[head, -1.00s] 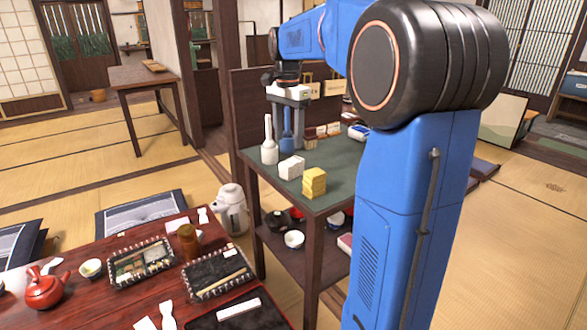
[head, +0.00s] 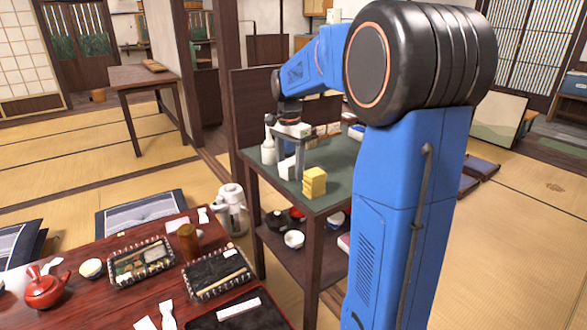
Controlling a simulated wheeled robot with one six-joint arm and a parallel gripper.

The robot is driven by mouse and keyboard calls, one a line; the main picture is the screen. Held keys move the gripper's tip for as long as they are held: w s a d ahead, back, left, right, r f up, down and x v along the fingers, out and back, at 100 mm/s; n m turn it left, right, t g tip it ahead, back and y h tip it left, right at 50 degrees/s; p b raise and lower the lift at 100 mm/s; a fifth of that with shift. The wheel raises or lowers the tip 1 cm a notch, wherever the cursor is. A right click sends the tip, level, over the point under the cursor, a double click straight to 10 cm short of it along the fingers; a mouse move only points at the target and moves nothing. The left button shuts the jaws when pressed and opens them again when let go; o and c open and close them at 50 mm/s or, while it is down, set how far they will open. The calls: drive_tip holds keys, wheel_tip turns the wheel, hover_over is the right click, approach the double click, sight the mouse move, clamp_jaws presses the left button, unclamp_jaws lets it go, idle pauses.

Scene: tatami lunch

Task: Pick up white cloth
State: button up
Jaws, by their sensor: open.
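A small white folded block, which looks like the white cloth (head: 287,168), lies on the green top of the side table (head: 338,178). My gripper (head: 290,170) points down at it with its fingers apart, one finger in front of the cloth's right part. The cloth is partly hidden by the fingers, and I cannot tell whether they touch it. A yellow folded stack (head: 314,182) lies just to the right and nearer. A white bottle (head: 268,150) stands just left of the gripper.
Small boxes (head: 328,130) stand at the back of the side table. Bowls (head: 294,239) sit on its lower shelf. A white kettle (head: 232,212) stands on the left. The dark red low table (head: 95,285) holds trays, a red teapot (head: 44,287) and cups.

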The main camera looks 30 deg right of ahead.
sight(290, 161)
drive_tip(key=c, duration=1.2)
wheel_tip(290, 161, up, 10)
